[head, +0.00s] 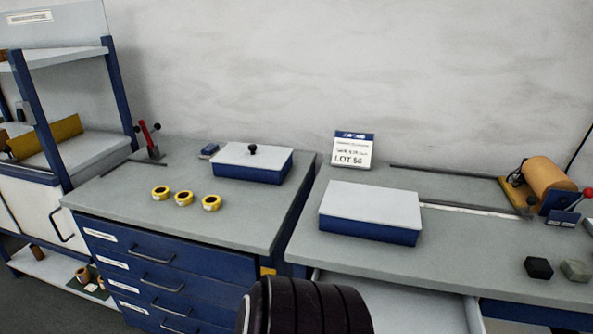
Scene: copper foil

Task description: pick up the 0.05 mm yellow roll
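Three small yellow rolls with dark centres lie in a slanting row on the grey top of the left drawer cabinet (240,225). They are the left roll (160,193), the middle roll (184,198) and the right roll (211,203). They look alike, and no thickness marking is readable on any of them at this size. Neither of my grippers can be made out in the head view. Nothing touches the rolls.
A blue box with a grey lid and black knob (252,161) stands behind the rolls. A red-handled lever tool (150,143) stands at the back left. A grey-topped blue box (370,212) and a copper-coloured roll (548,176) are on the right bench.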

